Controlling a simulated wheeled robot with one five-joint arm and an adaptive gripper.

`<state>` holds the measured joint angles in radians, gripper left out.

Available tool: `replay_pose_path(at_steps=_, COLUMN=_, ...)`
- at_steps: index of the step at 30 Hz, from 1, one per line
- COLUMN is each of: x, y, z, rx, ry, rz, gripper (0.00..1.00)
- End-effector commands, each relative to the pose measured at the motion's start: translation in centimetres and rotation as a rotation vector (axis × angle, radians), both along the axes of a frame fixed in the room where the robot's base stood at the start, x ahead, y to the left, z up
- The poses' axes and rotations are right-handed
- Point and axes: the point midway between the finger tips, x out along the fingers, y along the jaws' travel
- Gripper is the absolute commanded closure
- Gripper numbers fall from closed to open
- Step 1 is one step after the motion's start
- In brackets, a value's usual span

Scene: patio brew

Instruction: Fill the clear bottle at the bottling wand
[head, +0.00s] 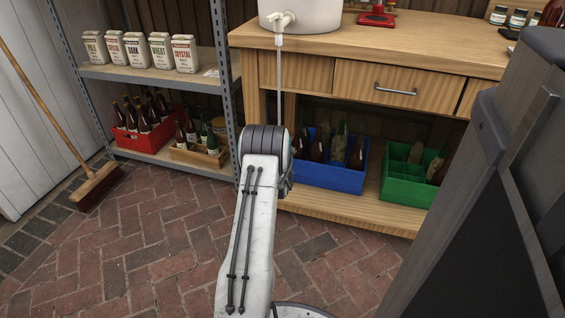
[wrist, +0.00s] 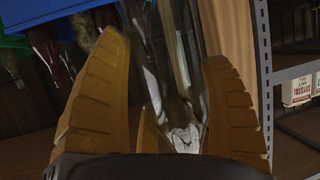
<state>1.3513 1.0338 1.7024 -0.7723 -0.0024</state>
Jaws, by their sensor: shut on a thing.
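My gripper (wrist: 163,50) shows in the wrist view, its two ribbed tan fingers on either side of a clear bottle (wrist: 182,75). It is shut on this bottle, which is see-through, so its outline and any contents are hard to make out. In the head view my arm hides the gripper and the bottle. The bottling wand (head: 280,85) hangs as a thin, pale upright tube from the tap (head: 279,24) of a white bucket (head: 315,14) on the bench. Its lower end goes out of sight behind my arm, so I cannot tell where the bottle is relative to it.
Under the wooden bench (head: 340,42), a blue crate (head: 330,177) and a green crate (head: 408,186) hold bottles. A metal shelf (head: 150,78) at left carries malt bags, a red crate (head: 148,140) and a wooden box (head: 198,157). A broom (head: 95,184) leans at left; brick floor is clear.

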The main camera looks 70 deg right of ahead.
Motion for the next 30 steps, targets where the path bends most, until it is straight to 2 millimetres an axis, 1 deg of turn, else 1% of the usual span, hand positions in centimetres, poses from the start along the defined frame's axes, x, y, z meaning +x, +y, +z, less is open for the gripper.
replay_pose_path(at_steps=8, x=0.0, y=-0.1, z=0.3, rx=-0.004, ry=-0.001, rz=0.0, gripper=0.62)
replay_pose_path(at_steps=30, x=0.0, y=-0.1, z=4.8, rx=-0.004, ry=-0.001, rz=0.0, gripper=0.62)
